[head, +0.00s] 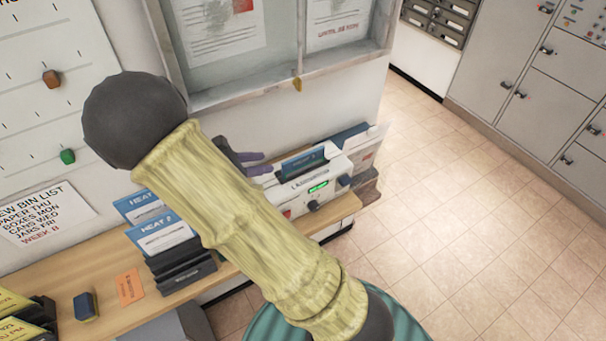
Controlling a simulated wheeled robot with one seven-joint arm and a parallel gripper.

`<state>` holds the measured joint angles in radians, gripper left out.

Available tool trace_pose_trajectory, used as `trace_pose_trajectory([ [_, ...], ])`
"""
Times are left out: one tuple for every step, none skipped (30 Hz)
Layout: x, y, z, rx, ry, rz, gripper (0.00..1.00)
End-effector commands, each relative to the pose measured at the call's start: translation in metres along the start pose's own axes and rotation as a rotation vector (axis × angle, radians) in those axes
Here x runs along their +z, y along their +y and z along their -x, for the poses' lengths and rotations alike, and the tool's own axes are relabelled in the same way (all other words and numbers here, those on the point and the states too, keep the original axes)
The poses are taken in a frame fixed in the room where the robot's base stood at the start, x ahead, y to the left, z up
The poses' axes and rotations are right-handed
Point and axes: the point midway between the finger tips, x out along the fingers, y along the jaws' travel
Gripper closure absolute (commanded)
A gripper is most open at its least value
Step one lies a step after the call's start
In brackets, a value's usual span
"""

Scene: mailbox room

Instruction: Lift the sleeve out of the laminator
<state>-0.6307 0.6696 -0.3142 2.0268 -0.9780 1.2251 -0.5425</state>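The laminator (326,184) is a white machine with a green display and dark knobs, standing at the right end of the wooden counter. A dark blue sleeve (303,161) stands up out of the slot in its top. My gripper (267,162), with two purple fingers, is just left of the sleeve and points right towards it. The fingers are apart with nothing seen between them, and their tips look short of the sleeve. My pale, ribbed arm crosses the middle of the view and hides the laminator's left part and some of the counter.
A dark rack holds blue "HEAT" cards (163,235) left of my arm. An orange card (130,287) and a small blue block (86,306) lie on the counter (55,275). A framed notice board (240,92) hangs close behind the laminator. The tiled floor (460,220) at right is clear.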

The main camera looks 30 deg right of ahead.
Motion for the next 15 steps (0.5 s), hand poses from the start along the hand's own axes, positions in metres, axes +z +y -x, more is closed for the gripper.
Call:
trace_pose_trajectory([
  [0.001,0.001,0.001,0.002,-0.005,0.002,0.67],
  [0.001,0.001,0.001,0.002,-0.004,0.002,0.67],
  [0.001,0.000,0.001,0.002,-0.003,0.001,0.67],
  [0.001,0.000,0.001,0.002,-0.002,0.001,0.67],
  [0.000,0.000,0.001,0.002,-0.001,0.001,0.67],
  [0.000,0.000,0.001,0.003,-0.001,0.001,0.67],
  [0.000,0.000,0.001,0.003,-0.001,0.000,0.67],
  [0.000,0.000,0.001,0.002,0.000,0.000,0.67],
  [0.000,0.000,0.000,0.002,0.000,0.000,0.67],
  [0.000,0.000,-0.002,0.001,0.000,0.000,0.67],
  [0.001,0.000,-0.004,0.000,0.000,-0.001,0.67],
  [0.001,-0.001,-0.009,-0.001,-0.001,-0.001,0.67],
  [0.001,-0.001,-0.013,-0.002,-0.001,-0.001,0.67],
  [0.001,-0.001,-0.017,-0.001,-0.001,0.000,0.67],
  [0.002,-0.001,-0.024,-0.003,-0.001,0.001,0.67],
])
